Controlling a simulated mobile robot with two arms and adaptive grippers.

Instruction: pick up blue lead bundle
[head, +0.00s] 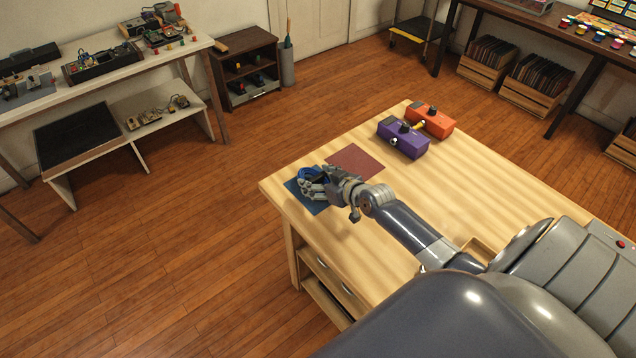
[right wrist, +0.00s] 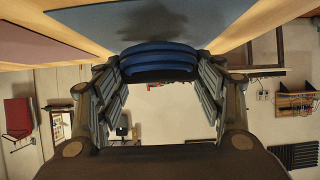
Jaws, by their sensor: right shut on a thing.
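The blue lead bundle (head: 307,173) is a coil of blue loops at the table's far left corner, over the blue mat (head: 320,208). My right gripper (head: 314,184) is shut on it and hides part of it. In the right wrist view the bundle (right wrist: 158,62) sits between the two fingertips, with the blue mat (right wrist: 88,24) beyond it and a dark shadow on the mat. My left gripper is not in view.
A dark red mat (head: 356,160) lies beside the blue one. A purple box (head: 405,140) and an orange box (head: 432,121) stand at the table's back. The wooden table (head: 480,190) is largely bare to their right. Side benches stand well away.

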